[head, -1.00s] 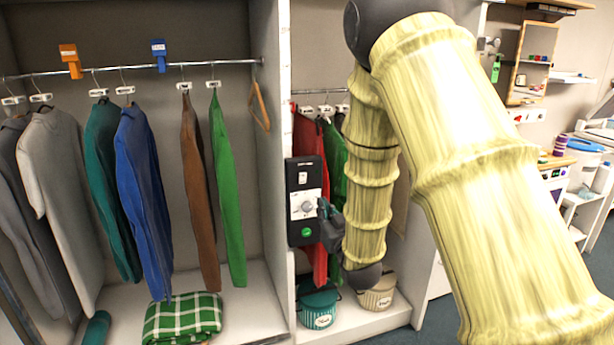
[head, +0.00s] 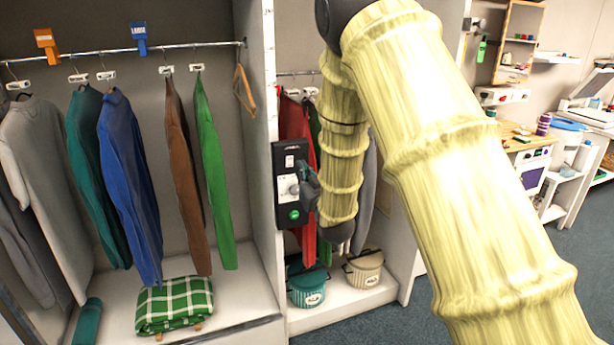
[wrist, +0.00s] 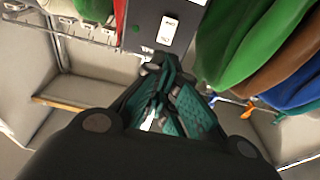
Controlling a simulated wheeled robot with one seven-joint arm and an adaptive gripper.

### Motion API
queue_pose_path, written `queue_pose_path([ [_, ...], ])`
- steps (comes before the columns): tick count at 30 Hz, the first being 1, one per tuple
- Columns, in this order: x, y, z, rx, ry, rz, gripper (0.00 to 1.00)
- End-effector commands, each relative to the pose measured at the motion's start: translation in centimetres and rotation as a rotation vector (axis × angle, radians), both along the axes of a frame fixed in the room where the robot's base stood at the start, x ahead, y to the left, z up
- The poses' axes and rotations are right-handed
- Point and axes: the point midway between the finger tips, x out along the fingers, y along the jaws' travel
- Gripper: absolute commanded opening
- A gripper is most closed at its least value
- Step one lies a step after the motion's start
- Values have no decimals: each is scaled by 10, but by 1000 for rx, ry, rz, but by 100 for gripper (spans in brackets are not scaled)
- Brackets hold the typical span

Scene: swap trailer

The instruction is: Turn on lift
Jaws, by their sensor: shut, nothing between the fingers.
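A dark control panel (head: 279,222) is fixed to the front edge of the wardrobe's divider. It carries a white switch (head: 289,161) near its top, a round knob (head: 290,188) in the middle on a white plate, and a green button (head: 294,214) at the bottom. My gripper (head: 304,183) is shut and empty, close in front of the panel at knob height, partly covering the plate's right side. In the wrist view the shut fingers (wrist: 160,75) with teal pads overlap the panel (wrist: 143,25), just below the white switch (wrist: 167,30). Contact cannot be told.
Clothes hang left of the panel, including a green garment (head: 213,180); a red garment (head: 297,130) hangs right behind it. A folded green plaid blanket (head: 175,306) lies on the wardrobe floor.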

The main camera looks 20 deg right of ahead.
Motion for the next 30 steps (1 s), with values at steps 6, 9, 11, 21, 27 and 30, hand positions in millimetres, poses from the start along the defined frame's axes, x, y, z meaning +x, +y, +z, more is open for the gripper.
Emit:
queue_pose_path([
  [6, 36, 1, 8, 0, -2, 0, 0],
  [9, 51, 2, 11, 0, -1, 0, 0],
  [11, 58, 2, 12, 0, -1, 0, 0],
  [21, 77, 3, 13, 0, 0, 0, 0],
  [27, 77, 3, 12, 0, 0, 0, 0],
  [30, 77, 2, 13, 0, 0, -1, 0],
])
